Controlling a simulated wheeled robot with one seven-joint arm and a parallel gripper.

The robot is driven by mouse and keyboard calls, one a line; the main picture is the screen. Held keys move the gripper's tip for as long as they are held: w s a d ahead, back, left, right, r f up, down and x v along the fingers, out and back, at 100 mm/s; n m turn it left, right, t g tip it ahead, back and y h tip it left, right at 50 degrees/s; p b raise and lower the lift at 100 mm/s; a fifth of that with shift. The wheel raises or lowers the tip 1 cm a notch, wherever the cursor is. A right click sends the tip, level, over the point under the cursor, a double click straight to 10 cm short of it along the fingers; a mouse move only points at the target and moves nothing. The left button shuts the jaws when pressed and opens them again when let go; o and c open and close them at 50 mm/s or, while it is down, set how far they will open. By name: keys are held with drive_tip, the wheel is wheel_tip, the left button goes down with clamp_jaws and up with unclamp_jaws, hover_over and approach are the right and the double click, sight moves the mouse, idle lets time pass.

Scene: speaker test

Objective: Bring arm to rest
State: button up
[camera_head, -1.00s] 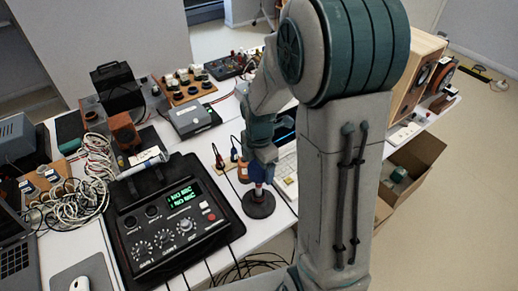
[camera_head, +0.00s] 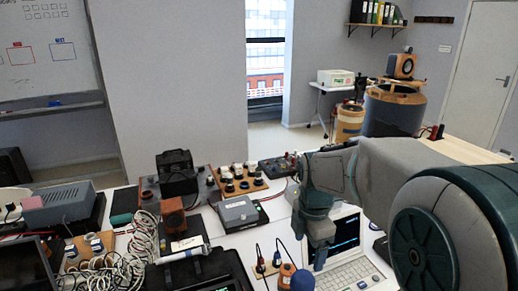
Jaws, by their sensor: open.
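My arm reaches in from the right edge and bends down over the table. My gripper (camera_head: 319,258) points down in front of the white laptop (camera_head: 347,255), hiding part of its screen. The gripper is small and dark, and I see nothing held in it. A blue-topped object (camera_head: 303,281) stands just below and left of the gripper, cut by the bottom edge. I cannot tell how large the gap between them is.
A grey box (camera_head: 239,213), a board with knobs (camera_head: 238,180) and a black case (camera_head: 177,174) stand behind on the table. Coiled white cables (camera_head: 143,237) lie at left. A barrel-like drum (camera_head: 393,110) and a wooden speaker (camera_head: 401,66) are at the back right.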

drive_tip(key=s+r+m+t, duration=0.1)
drive_tip(key=s+m+t, duration=0.2)
drive_tip(key=s+m, duration=1.1)
drive_tip(key=m, duration=0.6)
drive_tip(key=shift+r+m, duration=0.15)
drive_tip(key=shift+m, duration=0.25)
